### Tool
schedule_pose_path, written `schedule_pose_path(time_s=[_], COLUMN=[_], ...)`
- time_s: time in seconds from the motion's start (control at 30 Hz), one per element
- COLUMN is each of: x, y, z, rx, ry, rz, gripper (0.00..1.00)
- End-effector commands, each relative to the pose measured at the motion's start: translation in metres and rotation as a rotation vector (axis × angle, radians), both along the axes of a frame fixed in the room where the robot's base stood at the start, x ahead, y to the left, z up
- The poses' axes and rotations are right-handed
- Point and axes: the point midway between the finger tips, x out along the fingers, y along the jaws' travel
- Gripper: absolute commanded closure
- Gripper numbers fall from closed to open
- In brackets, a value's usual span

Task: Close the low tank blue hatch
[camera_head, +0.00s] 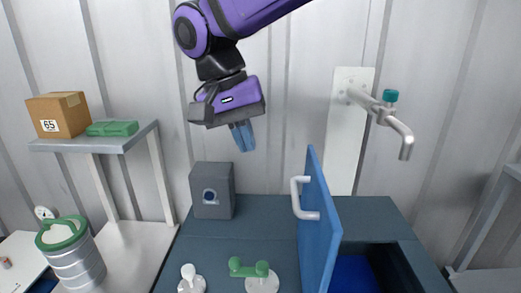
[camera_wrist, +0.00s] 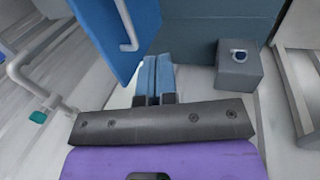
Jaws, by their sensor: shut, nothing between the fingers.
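The blue hatch (camera_head: 317,222) stands upright and open on the dark tank top (camera_head: 240,238). Its white handle (camera_head: 299,198) faces left. To its right is the open hatch opening (camera_head: 362,268) with a blue inside. My gripper (camera_head: 242,137) is above the tank, left of and higher than the hatch, pointing down with its blue fingers together and empty. In the wrist view the fingers (camera_wrist: 154,78) are together, and the hatch (camera_wrist: 108,32) with its white handle (camera_wrist: 127,25) appears at the upper left, apart from them.
A grey box (camera_head: 212,190) with a round blue fitting stands at the tank's back left. A green-handled valve (camera_head: 252,270) and a white knob (camera_head: 190,280) are in front. A tap (camera_head: 391,115) hangs at the right. A shelf (camera_head: 100,140) holds a cardboard box (camera_head: 57,113) and a green case (camera_head: 112,128).

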Motion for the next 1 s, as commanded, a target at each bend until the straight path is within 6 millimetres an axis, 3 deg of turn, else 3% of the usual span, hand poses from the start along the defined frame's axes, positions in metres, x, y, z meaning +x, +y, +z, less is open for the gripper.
schedule_pose_path(time_s=[0.5,0.73,1.0], x=[0.000,0.000,0.000], y=[-0.030,-0.058,-0.065], z=[-0.087,-0.091,-0.092], rx=[-0.002,-0.001,0.000], ry=[0.001,0.000,0.001], rz=[-0.002,-0.002,-0.001], gripper=[1.00,1.00,1.00])
